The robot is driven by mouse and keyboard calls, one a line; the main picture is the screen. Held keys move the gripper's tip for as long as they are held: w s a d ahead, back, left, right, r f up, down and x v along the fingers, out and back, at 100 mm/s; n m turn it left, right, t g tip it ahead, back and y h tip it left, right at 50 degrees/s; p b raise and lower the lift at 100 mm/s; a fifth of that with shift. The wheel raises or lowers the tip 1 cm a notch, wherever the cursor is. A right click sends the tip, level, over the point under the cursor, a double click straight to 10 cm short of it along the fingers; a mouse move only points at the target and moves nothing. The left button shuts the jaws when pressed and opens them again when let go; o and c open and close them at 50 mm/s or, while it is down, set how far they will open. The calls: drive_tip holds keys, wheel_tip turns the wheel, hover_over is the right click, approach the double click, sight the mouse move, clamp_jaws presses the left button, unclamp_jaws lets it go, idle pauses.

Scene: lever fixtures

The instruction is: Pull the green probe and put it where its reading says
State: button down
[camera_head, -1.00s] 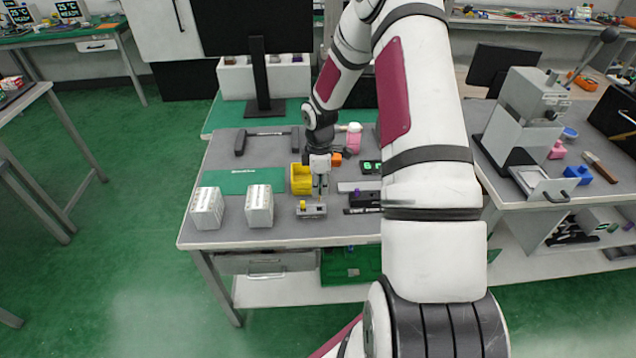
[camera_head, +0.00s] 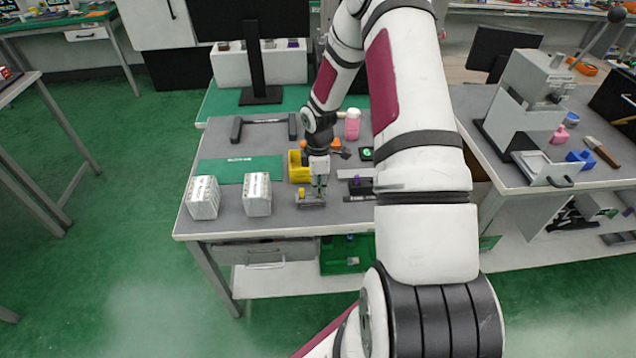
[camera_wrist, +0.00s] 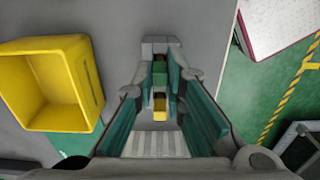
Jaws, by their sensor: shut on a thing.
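My gripper (camera_head: 319,192) points down at the small grey fixture (camera_head: 311,203) near the table's front edge. In the wrist view, my gripper (camera_wrist: 160,72) has its green-padded fingers closed on a small green piece, the green probe (camera_wrist: 159,75). The grey fixture shows around and beyond the fingertips there. A yellow piece (camera_wrist: 160,104) shows between the fingers, nearer the palm side of the picture; it also shows on the fixture in the head view (camera_head: 301,192). The probe's lower end is hidden. A small dark display with green marks (camera_head: 366,153) is too small to read.
A yellow bin (camera_head: 296,167) stands just behind the fixture, left of my fingers in the wrist view. Two white boxes (camera_head: 203,198) (camera_head: 257,194) stand to the left. A green mat (camera_head: 240,169) lies behind them. A pink bottle (camera_head: 352,124) stands farther back.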

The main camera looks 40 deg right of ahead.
drive_tip(key=shift+f, duration=0.2)
drive_tip(key=c, duration=1.6)
unclamp_jaws()
drive_tip(key=shift+o, duration=0.2)
drive_tip(key=shift+r, duration=0.1)
wheel_tip(320, 180, up, 12)
